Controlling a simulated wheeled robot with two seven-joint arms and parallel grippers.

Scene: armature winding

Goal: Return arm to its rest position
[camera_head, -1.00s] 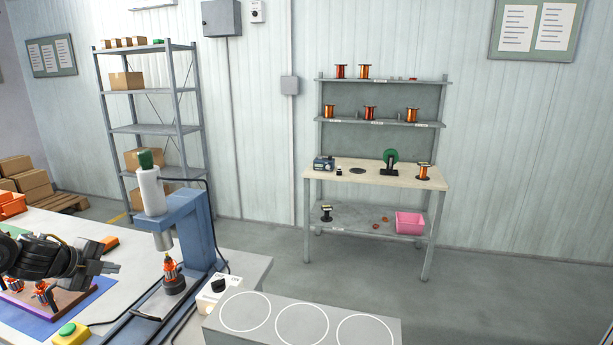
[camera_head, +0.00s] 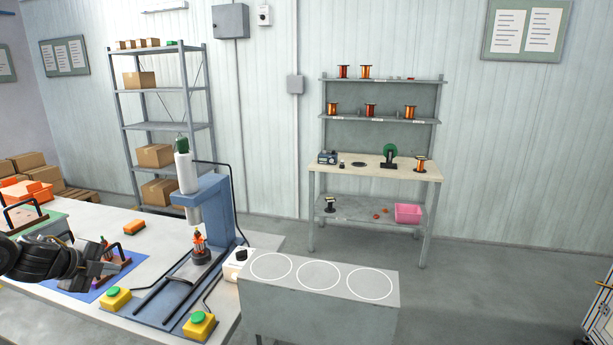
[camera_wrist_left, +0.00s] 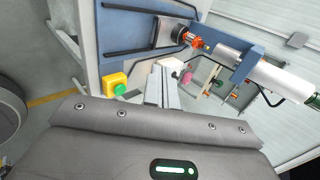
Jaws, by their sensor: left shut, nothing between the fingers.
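My left gripper (camera_head: 112,265) reaches in from the left in the head view, over the blue mat on the white table. In the left wrist view its fingers (camera_wrist_left: 162,75) are together with nothing between them. The blue press (camera_head: 212,205) stands to the right of the gripper, apart from it. An armature with orange-red windings (camera_head: 198,242) sits upright on the press base under the ram. It also shows in the left wrist view (camera_wrist_left: 190,38). My right gripper does not show.
Two yellow boxes with green buttons (camera_head: 115,297) (camera_head: 199,325) stand at the press front. A grey stand with white circles (camera_head: 318,276) is right of the table. A tray with armatures (camera_head: 98,272) is partly hidden by my gripper. Floor beyond is clear.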

